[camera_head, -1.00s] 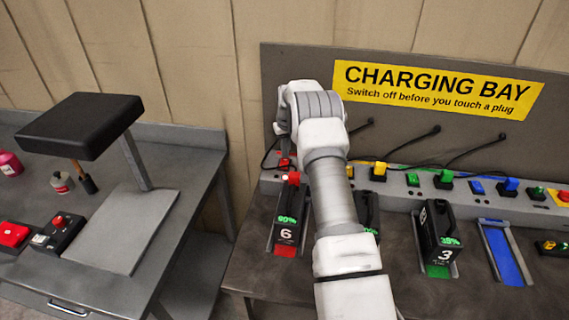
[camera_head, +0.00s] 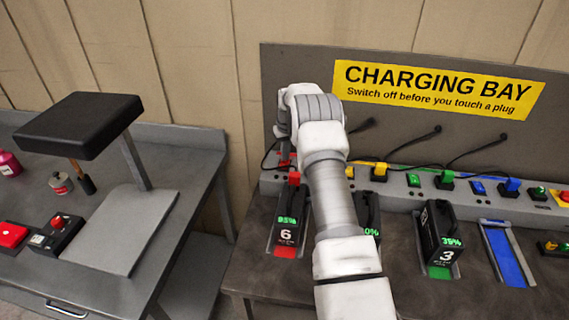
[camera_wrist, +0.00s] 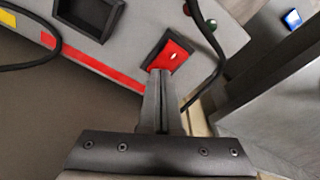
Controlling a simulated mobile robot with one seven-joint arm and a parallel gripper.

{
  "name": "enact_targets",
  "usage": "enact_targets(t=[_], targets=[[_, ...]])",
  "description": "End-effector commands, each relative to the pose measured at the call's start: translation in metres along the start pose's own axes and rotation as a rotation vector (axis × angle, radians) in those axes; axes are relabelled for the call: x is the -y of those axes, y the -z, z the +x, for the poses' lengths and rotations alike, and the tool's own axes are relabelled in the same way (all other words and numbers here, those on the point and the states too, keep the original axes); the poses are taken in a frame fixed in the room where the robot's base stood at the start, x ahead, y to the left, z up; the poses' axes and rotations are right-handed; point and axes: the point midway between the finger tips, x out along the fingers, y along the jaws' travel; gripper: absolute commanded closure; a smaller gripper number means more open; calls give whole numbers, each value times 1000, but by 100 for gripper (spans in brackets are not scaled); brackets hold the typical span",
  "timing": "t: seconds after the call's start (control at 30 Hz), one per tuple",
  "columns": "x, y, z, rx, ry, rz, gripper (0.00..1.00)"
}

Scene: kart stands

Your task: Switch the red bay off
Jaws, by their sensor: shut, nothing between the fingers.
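The red rocker switch (camera_wrist: 172,54) sits in a dark frame on the grey strip in the wrist view, with a small white mark on its face. My gripper (camera_wrist: 160,74) is shut and empty, its fingertips at the switch's lower edge. I cannot tell whether they touch it or which way the rocker is tilted. In the head view, battery 6 (camera_head: 287,232) stands in the bay with the red pad (camera_head: 286,252), its green display lit. A red plug (camera_head: 294,179) shows above it.
A black cable (camera_wrist: 216,62) curves close to the right of the fingers. A black recess (camera_wrist: 90,14) lies to the left. Battery 3 (camera_head: 437,237) stands in the green bay; the blue bay (camera_head: 504,256) is empty. A grey side table (camera_head: 130,235) stands left.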

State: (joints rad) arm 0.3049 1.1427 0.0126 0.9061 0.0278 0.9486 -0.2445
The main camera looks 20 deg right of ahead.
Motion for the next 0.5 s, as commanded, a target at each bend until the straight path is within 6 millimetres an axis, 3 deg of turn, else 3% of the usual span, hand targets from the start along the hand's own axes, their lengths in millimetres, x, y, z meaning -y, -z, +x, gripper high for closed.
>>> enact_targets(t=[0.5], targets=[[0,7,-42,-2,-1,0,100]])
